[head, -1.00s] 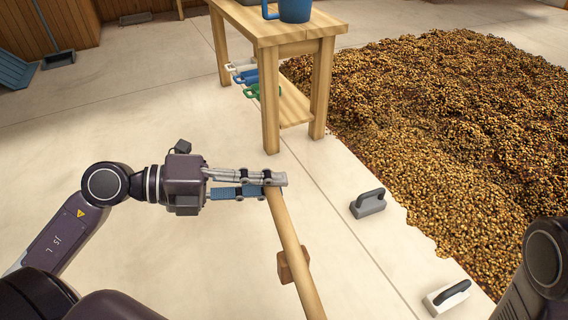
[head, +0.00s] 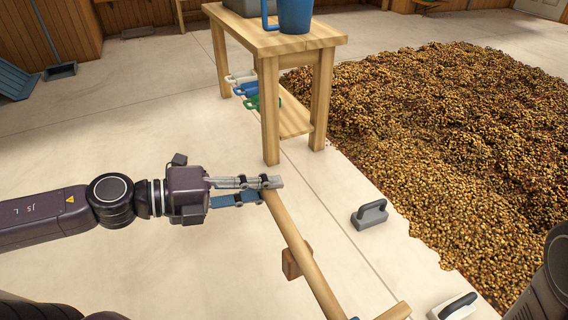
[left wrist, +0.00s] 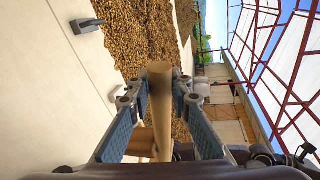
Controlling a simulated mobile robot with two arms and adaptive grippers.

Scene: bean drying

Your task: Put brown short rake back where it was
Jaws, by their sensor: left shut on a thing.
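My left gripper (head: 264,190) is shut around the upper end of a light wooden pole, which appears to be the handle of the short rake (head: 303,255). The pole slants down to the right, toward the bottom edge of the head view. A brown wooden block (head: 292,264) shows beside its middle; I cannot tell whether it is joined to the pole. The left wrist view shows the pole (left wrist: 161,105) between the two fingers (left wrist: 160,76). The rake's head is not clearly visible. My right gripper is out of view.
A wooden table (head: 272,36) stands ahead, carrying a blue bucket (head: 295,16), with coloured-handled tools (head: 246,88) on its lower shelf. A grey float (head: 370,214) and a white float (head: 455,306) lie on the floor beside the bean pile (head: 440,130).

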